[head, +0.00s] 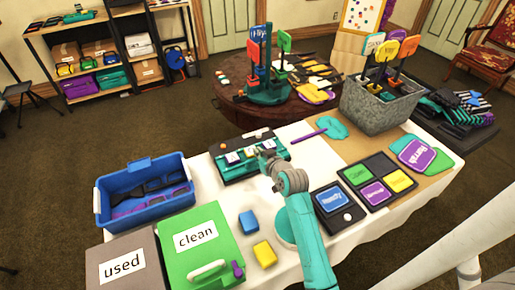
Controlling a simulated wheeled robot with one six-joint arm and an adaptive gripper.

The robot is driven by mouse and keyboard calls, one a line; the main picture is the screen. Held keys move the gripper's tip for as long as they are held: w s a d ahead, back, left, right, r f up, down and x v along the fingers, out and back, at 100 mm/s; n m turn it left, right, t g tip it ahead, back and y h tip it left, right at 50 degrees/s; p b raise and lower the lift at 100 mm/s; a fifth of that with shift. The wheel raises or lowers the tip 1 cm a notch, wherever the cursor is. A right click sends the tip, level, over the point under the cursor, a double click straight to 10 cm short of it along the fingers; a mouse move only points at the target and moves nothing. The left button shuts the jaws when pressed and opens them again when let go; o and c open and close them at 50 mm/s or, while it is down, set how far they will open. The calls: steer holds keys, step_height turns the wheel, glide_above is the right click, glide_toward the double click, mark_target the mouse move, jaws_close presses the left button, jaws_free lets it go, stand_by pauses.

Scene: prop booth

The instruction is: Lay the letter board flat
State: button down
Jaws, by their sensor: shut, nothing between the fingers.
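A teal board with pale tiles (229,171), which looks like the letter board, is at the back left of the white-covered table. Its tiles are too small to read, and I cannot tell how far it is tilted. My gripper (267,159) is shut and empty at the right part of this board. The gripper and wrist hide some of the board, and I cannot tell whether the fingers touch it.
A blue bin (112,211) with dark items stands left, behind the boxes marked "used" (122,265) and "clean" (224,224). A blue block (249,222) and a yellow block (265,254) lie nearer. A grey basket of signs (372,110) and sign trays (377,180) are right.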

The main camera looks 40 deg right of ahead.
steer(key=shift+s+a+f, duration=0.1)
steer(key=shift+s+f, duration=0.3)
steer(key=shift+f, duration=0.3)
steer(key=shift+s+a+f, duration=0.1)
steer(key=shift+s+f, duration=0.25)
steer(key=shift+f, duration=0.35)
step_height(320, 180, up, 12)
steer(key=shift+w+f, duration=0.15)
steer(key=shift+w, duration=0.15)
